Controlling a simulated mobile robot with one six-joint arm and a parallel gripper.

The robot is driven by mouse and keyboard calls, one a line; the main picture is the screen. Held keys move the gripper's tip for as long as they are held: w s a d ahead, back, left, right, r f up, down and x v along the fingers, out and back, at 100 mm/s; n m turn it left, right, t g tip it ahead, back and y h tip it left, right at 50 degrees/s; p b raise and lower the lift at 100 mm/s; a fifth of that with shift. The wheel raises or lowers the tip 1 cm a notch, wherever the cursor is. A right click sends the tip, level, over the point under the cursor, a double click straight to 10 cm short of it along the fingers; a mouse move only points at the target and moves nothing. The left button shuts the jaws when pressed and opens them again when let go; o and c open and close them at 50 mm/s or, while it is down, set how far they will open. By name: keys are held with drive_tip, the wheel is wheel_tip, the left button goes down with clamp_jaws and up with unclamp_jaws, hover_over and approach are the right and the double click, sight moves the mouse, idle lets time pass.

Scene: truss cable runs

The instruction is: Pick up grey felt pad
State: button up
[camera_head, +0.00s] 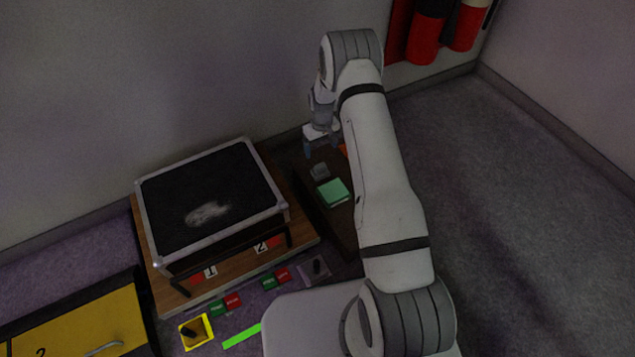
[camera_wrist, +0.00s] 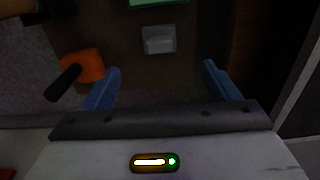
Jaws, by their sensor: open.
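A small grey block-like piece, which looks like the grey felt pad (camera_head: 320,171), lies on a dark brown surface. It also shows in the wrist view (camera_wrist: 158,40), near the top centre, beyond my fingertips. My gripper (camera_head: 321,147) hangs over the back part of that surface. In the wrist view its two blue fingers (camera_wrist: 163,75) are spread wide with nothing between them. The pad is apart from both fingers. It is dim, so its texture cannot be told.
A green pad (camera_head: 333,192) lies just in front of the grey one. An orange piece with a black handle (camera_wrist: 88,64) is left of my gripper in the wrist view. A black-topped case (camera_head: 210,195) stands on a wooden board (camera_head: 303,232) to the left.

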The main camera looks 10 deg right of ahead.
sight(320, 166)
wheel_tip(320, 166, down, 9)
drive_tip(key=shift+r+b, duration=0.1)
drive_tip(key=shift+b, duration=0.9)
drive_tip(key=f+b, duration=0.2)
drive_tip(key=f, duration=0.1)
drive_tip(key=f+b, duration=0.1)
drive_tip(key=f, duration=0.1)
drive_tip(key=shift+w+f, duration=0.2)
drive_tip(key=shift+w, duration=0.05)
drive_tip(key=shift+r, duration=0.1)
drive_tip(key=shift+c, duration=0.3)
drive_tip(key=c, duration=1)
wheel_tip(320, 166, up, 10)
drive_tip(key=p, duration=0.4)
drive_tip(key=shift+c, duration=0.2)
